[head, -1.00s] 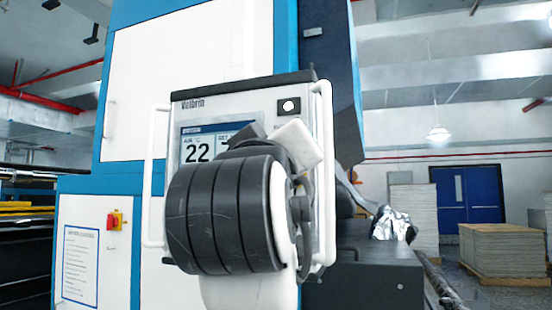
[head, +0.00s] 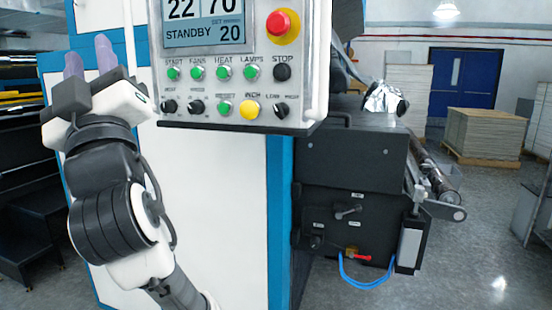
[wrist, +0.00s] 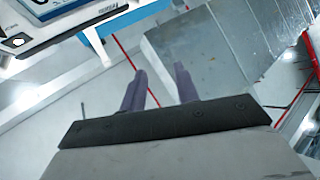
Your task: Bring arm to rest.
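My gripper (head: 89,54) is at the upper left in the head view, with its two purple fingers pointing up. It is beside the left edge of the control panel (head: 222,118) and its white handle. In the wrist view my gripper (wrist: 159,82) has its fingers apart, with nothing between them. My arm hangs below it in front of the white machine front.
The panel has a display (head: 203,25), a red emergency stop (head: 279,22) and several green buttons. A dark machine unit (head: 352,162) with a blue hose (head: 366,283) stands to the right. Floor (head: 480,240) is clear at the lower right.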

